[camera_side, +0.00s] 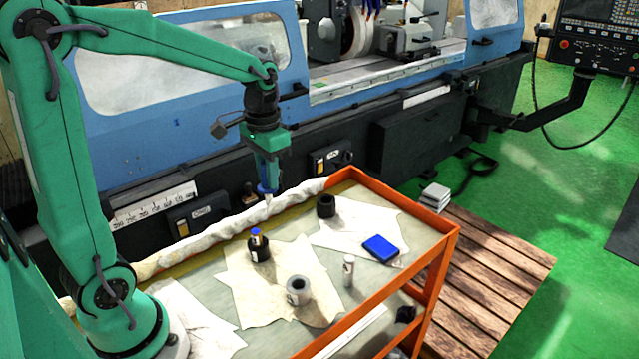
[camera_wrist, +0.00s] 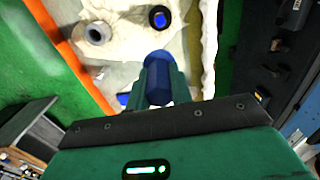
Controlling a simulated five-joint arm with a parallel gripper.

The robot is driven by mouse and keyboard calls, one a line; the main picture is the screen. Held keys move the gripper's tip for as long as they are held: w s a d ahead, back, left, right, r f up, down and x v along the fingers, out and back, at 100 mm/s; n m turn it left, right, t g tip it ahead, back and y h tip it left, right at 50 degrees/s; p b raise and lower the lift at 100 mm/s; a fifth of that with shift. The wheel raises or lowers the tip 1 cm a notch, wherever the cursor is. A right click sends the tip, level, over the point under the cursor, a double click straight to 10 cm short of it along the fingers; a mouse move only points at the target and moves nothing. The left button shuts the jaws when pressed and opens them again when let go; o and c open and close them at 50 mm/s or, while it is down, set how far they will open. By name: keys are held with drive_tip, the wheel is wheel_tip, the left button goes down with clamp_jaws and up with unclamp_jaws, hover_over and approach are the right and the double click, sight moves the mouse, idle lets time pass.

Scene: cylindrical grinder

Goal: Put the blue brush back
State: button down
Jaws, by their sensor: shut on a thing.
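My gripper (camera_side: 266,178) is shut on the blue brush (camera_wrist: 158,75). The brush's blue body shows between the green fingers in the wrist view. In the side view the brush (camera_side: 265,189) points down, with a pale tip at its lower end, above the cart's far edge near the white cloth roll. It appears to be held clear of the cart top. A grey hollow cylinder (camera_side: 298,290) stands on a cloth nearer the front; it also shows in the wrist view (camera_wrist: 96,34). A short black cylinder (camera_side: 325,207) stands farther back.
The orange-framed cart (camera_side: 451,245) holds a blue-capped black bottle (camera_side: 259,248), a small pale bottle (camera_side: 349,271) and a blue box (camera_side: 381,247). A white cloth roll (camera_side: 235,225) lines its far edge. The grinder (camera_side: 200,100) stands close behind.

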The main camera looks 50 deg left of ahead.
drive_tip(key=w+d, duration=0.4)
drive_tip(key=w, duration=0.3)
drive_tip(key=w+d+f, duration=0.1)
drive_tip(key=w+d, duration=0.3)
drive_tip(key=w, duration=0.3)
drive_tip(key=shift+w+f, duration=0.25)
drive_tip(key=shift+w, duration=0.05)
drive_tip(key=shift+w+a+f, duration=0.65)
drive_tip(key=shift+a+f, duration=1.15)
drive_tip(key=shift+f, duration=0.05)
drive_tip(key=shift+w+a+f, duration=0.7)
drive_tip(key=shift+a+f, duration=1.1)
drive_tip(key=shift+f, duration=0.05)
drive_tip(key=shift+w+a+f, duration=0.65)
drive_tip(key=shift+a+f, duration=1.15)
drive_tip(key=shift+f, duration=0.05)
drive_tip(key=shift+f, duration=0.5)
drive_tip(key=c, duration=1.3)
unclamp_jaws()
drive_tip(key=shift+o, duration=0.2)
drive_tip(key=shift+r, duration=0.15)
wheel_tip(320, 180, up, 13)
drive_tip(key=shift+s, duration=0.15)
